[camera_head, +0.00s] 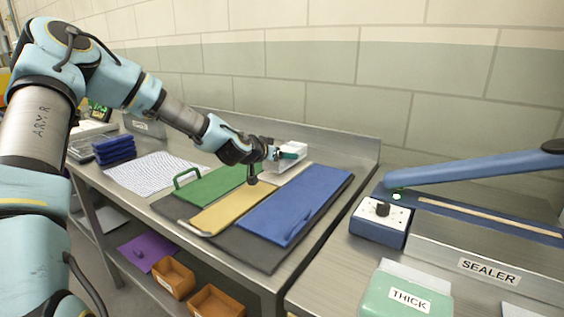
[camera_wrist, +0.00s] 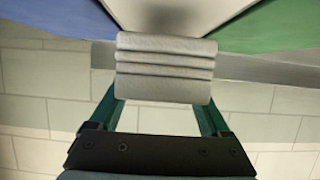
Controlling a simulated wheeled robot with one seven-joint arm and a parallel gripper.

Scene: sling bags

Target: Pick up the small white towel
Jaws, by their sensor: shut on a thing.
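The small white towel (camera_wrist: 165,68) is a pale folded bundle with several stacked layers. In the wrist view it sits between the teal fingers of my gripper (camera_wrist: 164,88), which is shut on it. In the head view my gripper (camera_head: 286,153) is over the back of the bench, in front of a white block-like shape (camera_head: 291,165). I cannot tell there how much of that shape is the towel. A pale surface with a dark shadow lies beyond the towel in the wrist view.
Green (camera_head: 213,185), yellow (camera_head: 232,207) and blue (camera_head: 296,208) panels lie on a dark mat on the steel bench. Dark blue folded cloths (camera_head: 114,151) and a white patterned sheet (camera_head: 155,172) are left. A sealer (camera_head: 470,245) stands right. A block wall is behind.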

